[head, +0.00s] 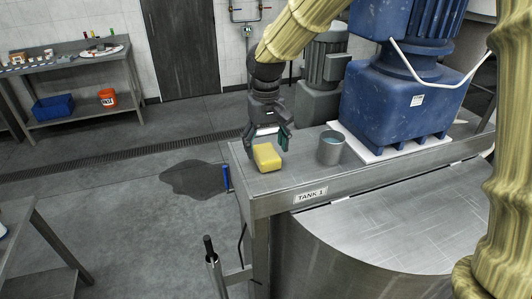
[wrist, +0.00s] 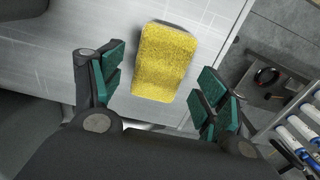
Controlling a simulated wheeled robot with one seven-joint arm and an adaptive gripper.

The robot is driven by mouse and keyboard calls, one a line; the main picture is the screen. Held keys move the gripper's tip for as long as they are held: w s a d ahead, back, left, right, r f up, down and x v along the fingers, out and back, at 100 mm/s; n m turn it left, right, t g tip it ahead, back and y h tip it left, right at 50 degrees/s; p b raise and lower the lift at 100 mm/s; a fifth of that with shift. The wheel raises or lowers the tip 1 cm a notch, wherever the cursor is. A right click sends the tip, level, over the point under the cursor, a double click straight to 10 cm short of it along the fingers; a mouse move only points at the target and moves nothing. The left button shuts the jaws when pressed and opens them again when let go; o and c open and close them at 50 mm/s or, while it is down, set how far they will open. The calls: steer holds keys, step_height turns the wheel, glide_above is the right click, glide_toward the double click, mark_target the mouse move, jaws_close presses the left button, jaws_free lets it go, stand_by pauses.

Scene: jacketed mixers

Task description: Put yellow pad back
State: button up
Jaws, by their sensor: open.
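The yellow pad (head: 267,157) lies on the steel top of the tank marked TANK 1, near its left end. In the wrist view the pad (wrist: 165,62) lies between and beyond the green-padded fingers, with a gap to each side. My gripper (head: 268,140) is just behind the pad in the head view, pointing down. In the wrist view my gripper (wrist: 160,95) is open, with nothing held between its fingers.
A metal cup (head: 331,148) stands to the right of the pad, beside the blue mixer drive (head: 385,110) on a white plate. A dark puddle (head: 190,180) is on the floor. A steel bench (head: 75,66) with a blue bin (head: 53,107) and an orange bucket (head: 107,97) stands back left.

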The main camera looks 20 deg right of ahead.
mark_target(266, 152)
step_height(266, 152, up, 10)
steer(key=b, duration=0.4)
